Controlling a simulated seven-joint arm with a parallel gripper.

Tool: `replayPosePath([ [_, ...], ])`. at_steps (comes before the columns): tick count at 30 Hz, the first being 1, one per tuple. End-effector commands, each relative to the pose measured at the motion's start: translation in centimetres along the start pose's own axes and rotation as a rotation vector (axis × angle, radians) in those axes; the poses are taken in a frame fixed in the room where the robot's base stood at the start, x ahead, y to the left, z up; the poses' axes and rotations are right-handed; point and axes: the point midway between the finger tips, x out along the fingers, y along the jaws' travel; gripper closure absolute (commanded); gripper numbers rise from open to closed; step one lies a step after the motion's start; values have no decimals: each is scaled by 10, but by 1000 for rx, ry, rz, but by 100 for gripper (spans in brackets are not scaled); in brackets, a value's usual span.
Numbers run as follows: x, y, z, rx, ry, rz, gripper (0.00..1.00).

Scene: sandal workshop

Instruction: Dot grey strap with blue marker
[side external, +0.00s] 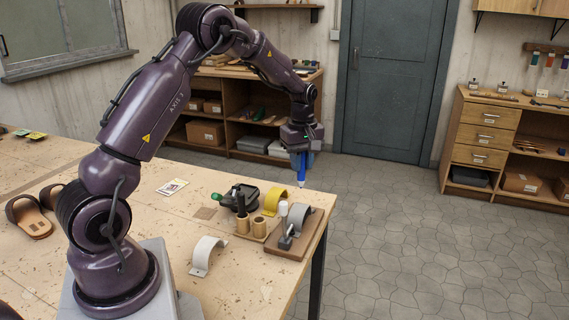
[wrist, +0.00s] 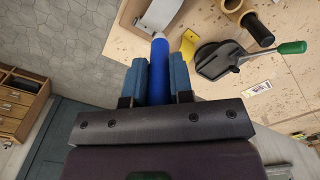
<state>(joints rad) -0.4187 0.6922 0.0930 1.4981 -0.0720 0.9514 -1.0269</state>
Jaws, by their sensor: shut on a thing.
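My gripper (side external: 302,150) is shut on the blue marker (side external: 302,168), which points down with its pale tip above the far end of the table. In the wrist view the blue marker (wrist: 160,75) sits between the two blue-grey fingers (wrist: 160,82). The curved grey strap (side external: 301,213) stands on a brown board (side external: 284,252) at the table's right corner, below the marker and apart from it. In the wrist view a pale grey strap (wrist: 160,14) is partly in view beyond the marker's tip. A yellow strap (side external: 272,199) and a white strap (side external: 206,252) stand on the table.
Wooden cups (side external: 259,227) and a black device with a green-ended handle (side external: 236,198) stand to the left. Sandals (side external: 30,216) lie far left. The table's front middle is mostly clear.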

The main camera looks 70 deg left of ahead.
Motion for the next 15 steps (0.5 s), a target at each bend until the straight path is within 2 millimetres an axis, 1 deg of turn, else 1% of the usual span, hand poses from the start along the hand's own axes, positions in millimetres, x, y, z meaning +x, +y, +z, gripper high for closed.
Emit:
replayPosePath([
  [12, 35, -1, 1, -13, -4, -4, 92],
  [15, 41, -2, 1, -13, -3, -4, 92],
])
